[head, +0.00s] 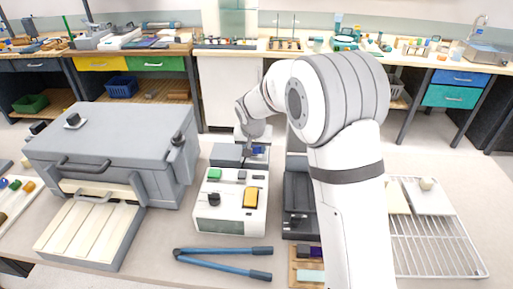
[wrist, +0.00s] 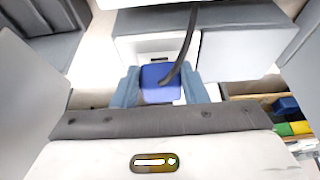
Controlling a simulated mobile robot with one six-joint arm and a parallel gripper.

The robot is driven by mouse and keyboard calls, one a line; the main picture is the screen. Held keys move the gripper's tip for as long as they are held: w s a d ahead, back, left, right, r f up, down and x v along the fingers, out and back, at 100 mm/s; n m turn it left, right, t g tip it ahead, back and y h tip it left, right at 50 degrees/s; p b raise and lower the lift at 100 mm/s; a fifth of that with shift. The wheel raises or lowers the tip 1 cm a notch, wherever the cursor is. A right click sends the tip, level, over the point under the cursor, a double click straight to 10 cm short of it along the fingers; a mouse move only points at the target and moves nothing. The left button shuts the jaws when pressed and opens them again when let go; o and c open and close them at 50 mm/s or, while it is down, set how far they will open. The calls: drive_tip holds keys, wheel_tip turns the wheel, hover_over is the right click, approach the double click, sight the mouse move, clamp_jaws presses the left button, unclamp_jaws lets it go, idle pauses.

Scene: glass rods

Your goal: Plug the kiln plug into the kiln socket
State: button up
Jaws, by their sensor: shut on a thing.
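The blue kiln plug (wrist: 155,82) sits between the two grey-blue fingers of my gripper (wrist: 162,90) in the wrist view. My gripper is shut on it. A dark cable (wrist: 189,40) runs from the plug toward the top of that view. In the head view a small blue patch of the plug (head: 259,150) shows at my gripper (head: 250,151), just behind the white control box (head: 230,218). The grey kiln (head: 110,137) stands on the left. I cannot make out the kiln socket, nor tell whether the plug touches it.
Blue-handled tongs (head: 222,254) lie in front of the control box. A dark grey stand (head: 298,195) is right of the box, close to my arm. A wire rack (head: 438,247) is at the right. A pale slatted tray (head: 88,230) lies before the kiln.

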drive_tip(key=shift+f, duration=0.3)
drive_tip(key=o, duration=1.3)
drive_tip(key=shift+c, duration=0.2)
drive_tip(key=b+v, duration=0.1)
drive_tip(key=v, duration=0.6)
drive_tip(key=shift+r, duration=0.4)
drive_tip(key=shift+s+f, duration=0.1)
drive_tip(key=shift+s, duration=0.05)
